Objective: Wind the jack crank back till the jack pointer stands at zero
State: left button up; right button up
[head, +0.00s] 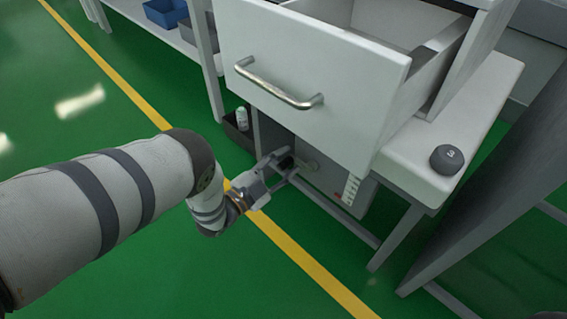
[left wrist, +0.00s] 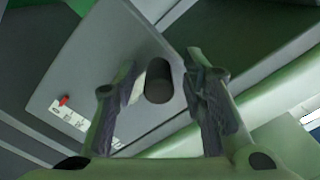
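The crank's dark, round handle (left wrist: 158,80) sits between the fingers of my left gripper (left wrist: 164,88) in the left wrist view. Gaps show on both sides of the handle, so the gripper is open around it. In the head view my left gripper (head: 285,164) is low beside the grey jack housing (head: 322,178) under the drawer; the fingers mostly hide the crank. A white scale (left wrist: 68,114) is on the grey panel, with a red pointer (left wrist: 64,100) near one end. The scale also shows in the head view (head: 351,189); its marks are too small to read. My right gripper is out of view.
A white drawer (head: 310,85) with a metal handle (head: 278,88) stands open above my left gripper. A dark round weight (head: 447,159) sits on the white ledge (head: 412,160) at right. A dark bin (head: 238,133) with a bottle is behind. Green floor is clear at the front.

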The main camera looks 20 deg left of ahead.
pick_arm(q)
jog(key=v, duration=1.2)
